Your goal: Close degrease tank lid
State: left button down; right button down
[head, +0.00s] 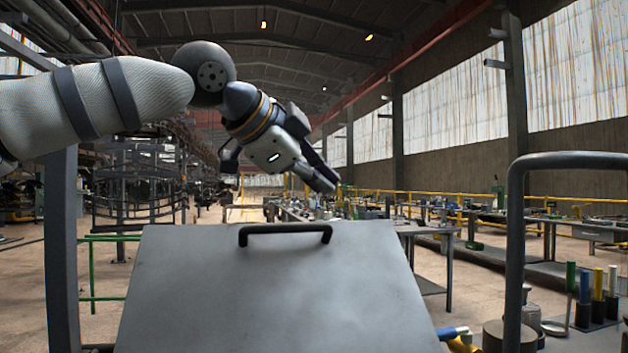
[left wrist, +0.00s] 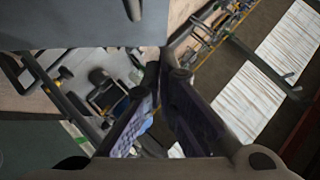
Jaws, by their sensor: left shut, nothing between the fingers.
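The degrease tank lid (head: 270,285) is a large flat grey panel at the bottom middle of the head view. It rises away from me to its upper edge, and its lower edge is cut off. A black bar handle (head: 285,229) is fixed near that upper edge. The lid also shows at the top left of the left wrist view (left wrist: 85,22), with a dark handle end beside it. My left gripper (head: 329,183) is above the handle and apart from it, pointing down to the right. Its fingers (left wrist: 166,62) are shut and empty. My right gripper is not in view.
A dark tubular frame (head: 516,230) stands upright to the right of the lid, and a grey post (head: 61,245) to its left. Workbenches (head: 445,225) with small items lie beyond. Coloured cylinders (head: 598,285) stand at the lower right.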

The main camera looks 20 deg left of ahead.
aim_at(350, 226)
pick_arm(q)
jog(key=shift+w+a+f, duration=0.1)
jog(key=shift+w+f, duration=0.85)
jog(key=shift+w, duration=0.3)
jog(key=shift+w+f, duration=0.95)
jog(key=shift+w, duration=0.25)
jog(key=shift+w+a+f, duration=0.1)
jog(key=shift+w+f, duration=0.85)
jog(key=shift+w, duration=0.3)
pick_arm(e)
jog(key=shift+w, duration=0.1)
